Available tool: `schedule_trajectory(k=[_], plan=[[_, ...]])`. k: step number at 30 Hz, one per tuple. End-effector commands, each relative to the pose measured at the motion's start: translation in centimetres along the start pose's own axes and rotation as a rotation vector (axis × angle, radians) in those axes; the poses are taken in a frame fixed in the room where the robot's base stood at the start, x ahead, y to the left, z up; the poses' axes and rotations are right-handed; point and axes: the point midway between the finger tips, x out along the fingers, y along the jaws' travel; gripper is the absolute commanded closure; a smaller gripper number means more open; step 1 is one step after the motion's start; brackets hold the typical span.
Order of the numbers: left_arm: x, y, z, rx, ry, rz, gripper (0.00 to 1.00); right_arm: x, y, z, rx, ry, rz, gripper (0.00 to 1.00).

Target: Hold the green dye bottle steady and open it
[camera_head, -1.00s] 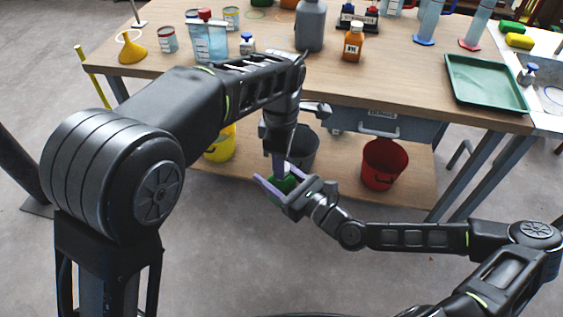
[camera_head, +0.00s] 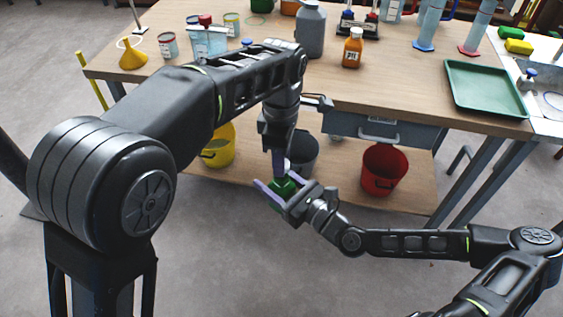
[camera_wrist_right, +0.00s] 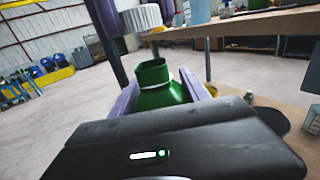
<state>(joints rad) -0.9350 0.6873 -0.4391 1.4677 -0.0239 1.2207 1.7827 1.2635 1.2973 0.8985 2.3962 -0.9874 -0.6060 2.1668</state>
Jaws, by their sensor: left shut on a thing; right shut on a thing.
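The green dye bottle (camera_head: 282,189) is between the fingers of my right gripper (camera_head: 281,192), which is shut on it in front of the table. In the right wrist view the green bottle (camera_wrist_right: 160,90) stands roughly upright between the purple fingers, its neck uncovered at the top. A white ribbed cap (camera_wrist_right: 142,18) is above the neck with a gap between them. My left gripper (camera_head: 279,163) points down from above and is shut on the cap. The left finger beside the cap also shows in the right wrist view. In the head view the cap is mostly hidden.
The wooden table (camera_head: 410,85) holds a grey jug (camera_head: 310,32), an orange bottle (camera_head: 352,48), a yellow funnel (camera_head: 132,57) and a green tray (camera_head: 485,88). Yellow (camera_head: 218,148), dark grey (camera_head: 303,155) and red (camera_head: 384,169) buckets stand on the lower shelf, behind the grippers.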

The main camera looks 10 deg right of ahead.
Motion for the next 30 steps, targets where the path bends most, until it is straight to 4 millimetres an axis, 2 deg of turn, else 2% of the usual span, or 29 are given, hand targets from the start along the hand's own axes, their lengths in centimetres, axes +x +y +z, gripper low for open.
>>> schedule_trajectory(k=[3, 7, 23, 30], plan=[[-1.6, 0.1, 0.0, 0.0, -0.001, 0.004, 1.0, 0.0, 0.0, 0.1, -0.001, -0.002, 0.0, 1.0], [-2.3, 0.0, 0.0, 0.0, 0.0, 0.001, 1.0, 0.0, 0.0, 0.1, -0.001, -0.002, 0.0, 1.0], [-2.2, 0.0, -0.1, 0.013, 0.0, 0.0, 1.0, 0.0, -0.1, 0.2, -0.001, -0.004, -0.005, 1.0], [-1.6, 0.3, -1.5, 0.201, -0.002, -0.001, 1.0, 0.3, -2.1, 0.9, 0.0, -0.016, -0.077, 1.0]])
